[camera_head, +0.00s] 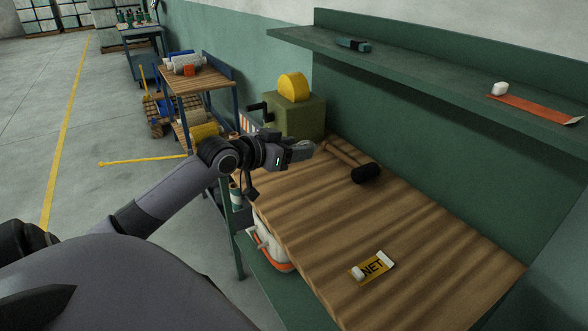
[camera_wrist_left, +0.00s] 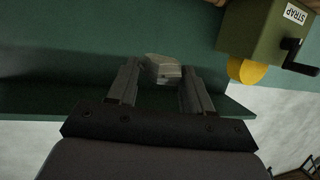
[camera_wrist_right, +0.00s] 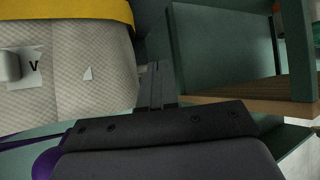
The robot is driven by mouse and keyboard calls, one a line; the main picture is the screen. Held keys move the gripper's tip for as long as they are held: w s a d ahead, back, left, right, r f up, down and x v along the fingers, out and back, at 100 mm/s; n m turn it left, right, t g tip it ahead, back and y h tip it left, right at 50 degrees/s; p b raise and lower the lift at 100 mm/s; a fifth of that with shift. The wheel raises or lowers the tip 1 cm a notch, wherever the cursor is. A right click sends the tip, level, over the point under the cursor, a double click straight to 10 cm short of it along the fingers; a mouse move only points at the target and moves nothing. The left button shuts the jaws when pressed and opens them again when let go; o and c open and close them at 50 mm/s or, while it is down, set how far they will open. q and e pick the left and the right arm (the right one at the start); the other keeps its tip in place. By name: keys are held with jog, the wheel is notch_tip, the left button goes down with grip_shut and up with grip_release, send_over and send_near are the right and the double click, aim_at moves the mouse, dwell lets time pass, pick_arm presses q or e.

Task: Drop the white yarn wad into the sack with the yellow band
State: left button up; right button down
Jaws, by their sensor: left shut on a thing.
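My left gripper (camera_head: 303,147) is raised over the far left part of the wooden bench. In the left wrist view its fingers (camera_wrist_left: 160,85) are shut on a pale, shaded lump, which looks like the white yarn wad (camera_wrist_left: 162,69). The sack with the yellow band (camera_wrist_right: 60,85) shows in the right wrist view: pale quilted cloth, with the yellow band (camera_wrist_right: 75,10) along the top of the picture and a partly hidden label. My right gripper (camera_wrist_right: 158,88) is beside it, fingers together with nothing seen between them. The head view does not show this gripper.
The bench (camera_head: 330,215) carries a black-headed mallet (camera_head: 365,173) and a NET card (camera_head: 373,268). A green box (camera_head: 295,117) stands behind the left gripper. A shelf (camera_head: 430,80) overhangs the bench. An orange-banded sack (camera_head: 270,248) is below the front edge. Purple shows low (camera_wrist_right: 45,163).

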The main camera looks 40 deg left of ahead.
pick_arm(q)
jog(key=shift+r, duration=1.6)
